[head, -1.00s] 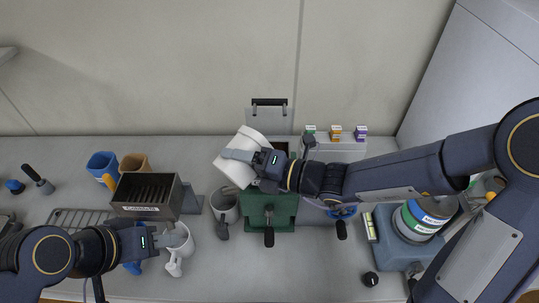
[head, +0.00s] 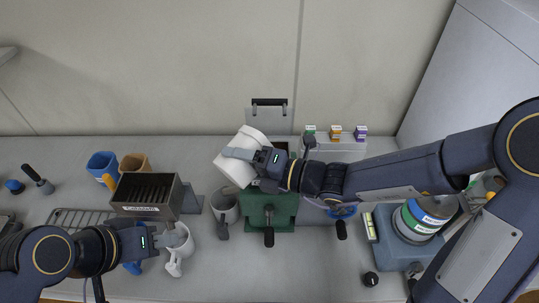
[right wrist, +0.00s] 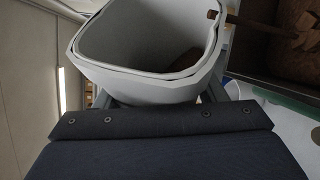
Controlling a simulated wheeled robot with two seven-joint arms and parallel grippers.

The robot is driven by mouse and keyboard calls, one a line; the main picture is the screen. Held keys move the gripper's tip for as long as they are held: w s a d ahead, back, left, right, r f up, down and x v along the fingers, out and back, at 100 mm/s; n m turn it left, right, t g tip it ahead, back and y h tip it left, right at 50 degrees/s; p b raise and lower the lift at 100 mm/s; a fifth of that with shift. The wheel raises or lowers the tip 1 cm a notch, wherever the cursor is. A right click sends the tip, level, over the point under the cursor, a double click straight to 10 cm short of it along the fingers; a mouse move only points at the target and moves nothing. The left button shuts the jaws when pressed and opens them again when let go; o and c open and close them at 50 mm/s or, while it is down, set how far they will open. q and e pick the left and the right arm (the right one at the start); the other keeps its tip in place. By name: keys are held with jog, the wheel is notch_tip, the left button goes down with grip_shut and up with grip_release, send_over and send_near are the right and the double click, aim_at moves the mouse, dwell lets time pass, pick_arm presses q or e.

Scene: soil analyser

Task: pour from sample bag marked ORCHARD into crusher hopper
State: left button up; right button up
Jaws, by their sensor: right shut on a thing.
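My right gripper (head: 240,154) is shut on a white sample bag (head: 234,172), which it holds tilted beside the crusher. No marking on the bag can be read. The right wrist view shows the bag's open mouth (right wrist: 150,50) with a brown lump inside. The green crusher (head: 283,212) stands below and right of the bag. Its hopper (head: 280,144) is partly hidden by my gripper; in the right wrist view brown pieces (right wrist: 307,22) lie in a brownish box-shaped space at the upper right. My left gripper (head: 168,239) is at a white mug-like vessel (head: 184,252); its jaw state is unclear.
A dark slotted box (head: 146,212), a blue cup (head: 101,163) and a brown cup (head: 135,163) are at the left. Small bottles (head: 335,132) stand on a white box at the back. Stacked coloured lids (head: 422,218) are at the right.

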aim_at(251, 143)
jog(key=n+h+b, duration=0.1)
jog(key=n+b, duration=0.1)
jog(key=n+t+h+b, duration=0.1)
jog(key=n+b, duration=0.1)
jog(key=f+n+h+b, duration=0.1)
jog(key=n+b, duration=0.1)
jog(key=shift+w+d+n, duration=0.2)
jog(key=shift+w+n, duration=0.1)
jog(key=r+n, duration=0.1)
jog(key=w+d+r+n+t+h, duration=0.1)
jog(key=shift+r+n+h, duration=0.15)
jog(key=shift+n+h, duration=0.15)
jog(key=shift+s, duration=0.1)
jog(key=shift+w+d+p, duration=0.1)
jog(key=shift+w+p, duration=0.1)
jog(key=shift+p, duration=0.1)
jog(key=shift+w, duration=0.15)
notch_tip(251, 143, up, 2)
jog(key=shift+r+p, duration=0.25)
jog(key=shift+p, duration=1)
jog(key=shift+r, duration=0.25)
